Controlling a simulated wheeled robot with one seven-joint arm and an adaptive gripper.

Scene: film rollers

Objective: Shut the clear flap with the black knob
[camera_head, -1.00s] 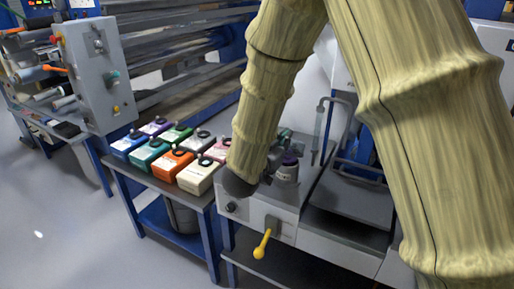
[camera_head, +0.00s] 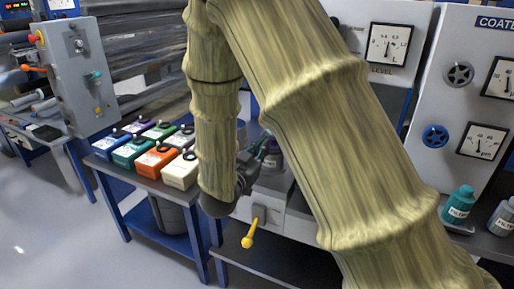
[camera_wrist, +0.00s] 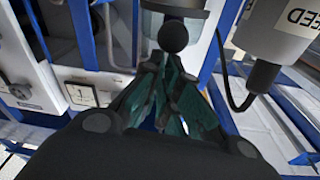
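A round black knob (camera_wrist: 173,36) shows in the wrist view, at the lower edge of a pale, see-through-looking part (camera_wrist: 180,8) that is cut off by the top of the picture. I take this part for the clear flap, but its angle cannot be told. My gripper (camera_wrist: 172,62) has its dark green fingers drawn together, tips just below the knob in the picture. Whether they touch it is unclear. In the head view my gripper (camera_head: 262,152) is low beside the grey machine, and my arm hides the flap and knob.
A grey cylinder marked FEED (camera_wrist: 285,20) with a black hose is at the wrist view's right. In the head view, a yellow-handled lever (camera_head: 249,236) sticks out in front. Coloured boxes (camera_head: 181,171) stand on the left table. Teal (camera_head: 459,205) and grey bottles stand at right.

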